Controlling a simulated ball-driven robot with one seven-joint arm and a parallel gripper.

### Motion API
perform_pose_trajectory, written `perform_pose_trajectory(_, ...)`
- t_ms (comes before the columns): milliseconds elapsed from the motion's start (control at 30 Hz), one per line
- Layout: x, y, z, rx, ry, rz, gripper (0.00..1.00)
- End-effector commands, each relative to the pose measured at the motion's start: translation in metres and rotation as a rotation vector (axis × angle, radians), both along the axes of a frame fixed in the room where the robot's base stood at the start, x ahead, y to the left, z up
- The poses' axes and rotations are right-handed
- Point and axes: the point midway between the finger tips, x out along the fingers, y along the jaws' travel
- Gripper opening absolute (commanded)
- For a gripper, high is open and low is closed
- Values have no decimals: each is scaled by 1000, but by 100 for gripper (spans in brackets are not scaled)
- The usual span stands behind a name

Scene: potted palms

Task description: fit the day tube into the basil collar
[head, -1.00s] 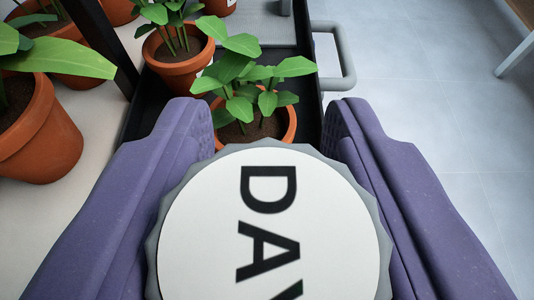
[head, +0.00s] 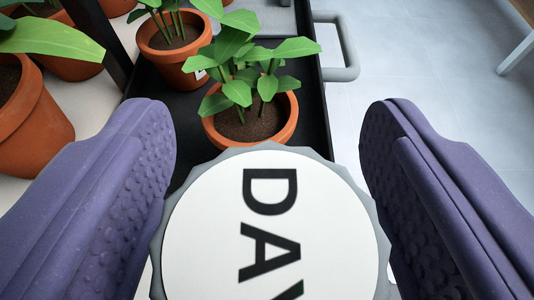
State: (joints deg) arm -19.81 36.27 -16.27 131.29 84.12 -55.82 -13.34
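The day tube (head: 272,225) shows at the bottom middle in the head view as a round white end with a grey scalloped rim and the dark letters "DAY". My gripper (head: 270,115) has two purple fingers spread wide, one on each side of the tube. The dimpled inner pads show, and the fingers look apart from the tube, though its rim hides their lower inner edges. The tube's body below its end is hidden. I cannot make out the basil collar in this view.
A leafy plant in a terracotta pot (head: 250,118) stands beyond the tube on a black tray (head: 312,110) with a grey handle (head: 348,50). Another potted plant (head: 175,50) is behind it. More pots (head: 30,130) stand at left.

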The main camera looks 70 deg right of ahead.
Motion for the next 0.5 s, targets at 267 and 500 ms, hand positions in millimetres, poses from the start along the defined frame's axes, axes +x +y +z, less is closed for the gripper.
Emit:
perform_pose_trajectory(267,-7,22,12,1,1,4,69)
perform_pose_trajectory(500,-20,58,28,1,-1,3,69)
